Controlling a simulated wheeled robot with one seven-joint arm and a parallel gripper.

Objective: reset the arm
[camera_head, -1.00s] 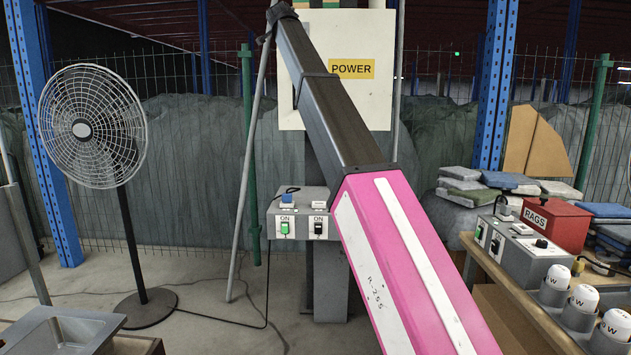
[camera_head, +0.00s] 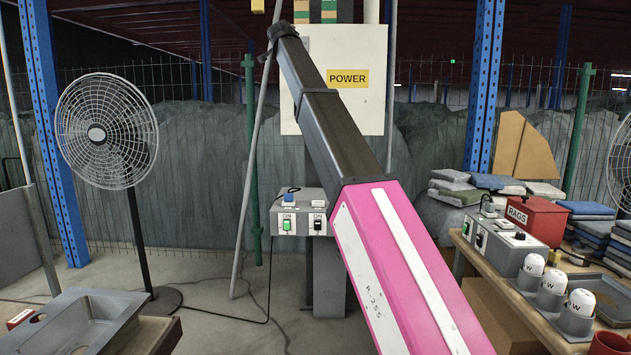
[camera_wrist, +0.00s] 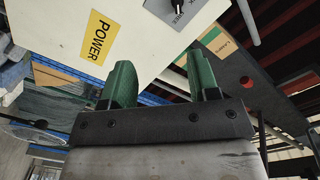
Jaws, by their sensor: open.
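My gripper (camera_wrist: 162,62) shows in the wrist view as two green fingers on a dark bar. The fingers stand well apart with nothing between them. A white panel with a yellow POWER label (camera_wrist: 100,37) is behind and to the left of the fingers. In the head view my pink and black arm reaches up and away toward the same white panel (camera_head: 310,60). Its far end overlaps the panel's upper left edge, and the fingers cannot be made out there. I cannot tell how far they are from the panel.
A standing fan (camera_head: 107,130) and a metal sink (camera_head: 75,320) are on the left. A switch box (camera_head: 298,212) stands below the panel. On the right, a bench holds a red RAGS box (camera_head: 536,220), white-topped items (camera_head: 552,281) and a red mug (camera_head: 608,343).

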